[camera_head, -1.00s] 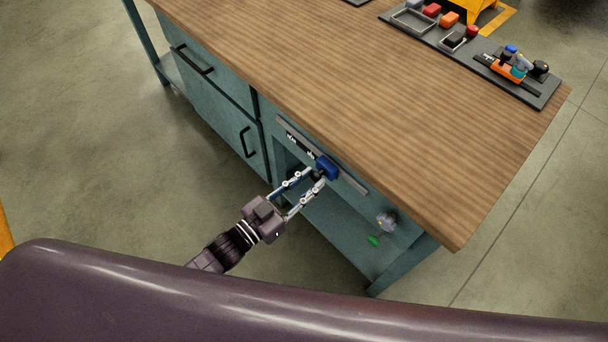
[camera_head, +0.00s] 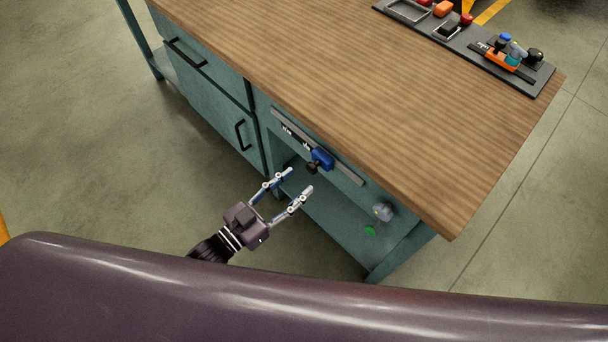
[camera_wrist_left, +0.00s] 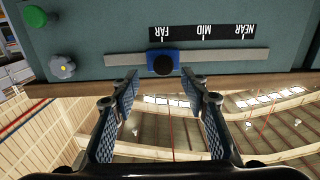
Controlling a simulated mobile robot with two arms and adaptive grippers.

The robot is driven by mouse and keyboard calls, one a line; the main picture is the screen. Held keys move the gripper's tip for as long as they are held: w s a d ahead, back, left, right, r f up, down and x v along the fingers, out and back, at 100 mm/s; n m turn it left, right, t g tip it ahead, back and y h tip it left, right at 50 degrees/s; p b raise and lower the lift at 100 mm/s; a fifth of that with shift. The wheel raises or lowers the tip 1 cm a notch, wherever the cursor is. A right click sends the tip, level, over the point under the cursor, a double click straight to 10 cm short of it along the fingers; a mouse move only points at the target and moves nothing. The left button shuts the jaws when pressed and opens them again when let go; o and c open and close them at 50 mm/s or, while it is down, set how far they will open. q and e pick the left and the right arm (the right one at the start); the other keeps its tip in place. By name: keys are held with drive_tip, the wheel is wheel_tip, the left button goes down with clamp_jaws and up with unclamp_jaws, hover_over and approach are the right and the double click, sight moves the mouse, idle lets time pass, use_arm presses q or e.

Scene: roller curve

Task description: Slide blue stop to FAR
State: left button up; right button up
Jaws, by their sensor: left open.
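The blue stop (camera_head: 322,158) sits on a grey rail (camera_head: 346,173) on the bench front; it has a dark round knob (camera_head: 312,168). In the left wrist view the blue stop (camera_wrist_left: 177,56) is beside the FAR end of the black label strip (camera_wrist_left: 203,32), whose words FAR, MID and NEAR appear upside down. My right gripper is not in view.
A grey knob (camera_head: 383,211) and a green button (camera_head: 369,231) are right of the rail on the bench front. A drawer handle (camera_head: 187,53) and door handle (camera_head: 243,135) are to the left. The wooden top (camera_head: 380,100) is mostly clear, with a tool tray at the back.

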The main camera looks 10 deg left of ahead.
use_arm(q)
drive_tip(key=v, duration=0.7)
drive_tip(key=shift+s+a, duration=0.15)
drive_tip(key=shift+s, duration=0.15)
drive_tip(key=s+a+f+n+g+y, duration=0.1)
drive_tip(key=s+a+f+g+y, duration=0.2)
drive_tip(key=f, duration=0.7)
drive_tip(key=s+a+f+n+y, duration=0.1)
drive_tip(key=a+f+n+y, duration=0.3)
drive_tip(key=f, duration=0.6)
drive_tip(key=s+a+f+m+g+y, duration=0.1)
drive_tip(key=s+a+f+g+y, duration=0.1)
drive_tip(key=a+f, duration=0.5)
drive_tip(key=s+d+f+g+y, duration=0.1)
drive_tip(key=s+f+g, duration=0.3)
drive_tip(key=s+f, duration=0.4)
drive_tip(key=s+d+f+n+g+y, duration=0.1)
drive_tip(key=s+f+g, duration=0.3)
drive_tip(key=s+f, duration=0.4)
drive_tip(key=s+d, duration=0.1)
drive_tip(key=s, duration=0.6)
drive_tip(key=shift+s, duration=0.25)
drive_tip(key=shift+d, duration=0.1)
